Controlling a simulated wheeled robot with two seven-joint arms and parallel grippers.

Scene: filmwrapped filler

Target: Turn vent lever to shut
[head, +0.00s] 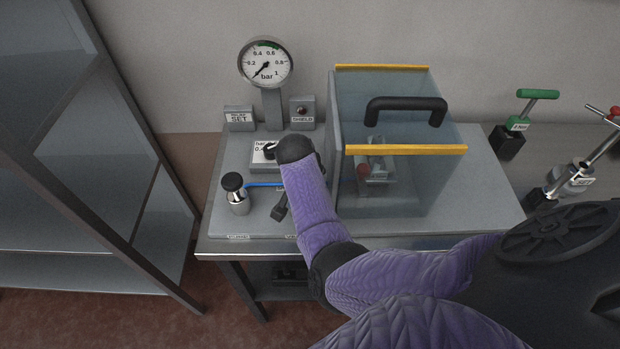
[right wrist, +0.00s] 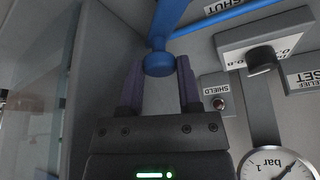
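The blue vent lever (right wrist: 172,18) shows in the right wrist view, with its round knob between the fingertips of my right gripper (right wrist: 159,72). Both fingers lie close against the knob's sides, and the gripper looks shut on it. A SHUT label (right wrist: 222,8) is on the panel to the right of the lever. In the head view my purple right arm reaches over the panel and hides the lever and most of the gripper. My left gripper is not in view.
A clear shield box (head: 400,205) with a black handle (head: 406,104) stands right of my arm. A pressure gauge (head: 265,62) stands behind, its needle low. A black-capped valve (head: 235,190) is at left with a blue tube. A metal shelf (head: 90,150) stands further left.

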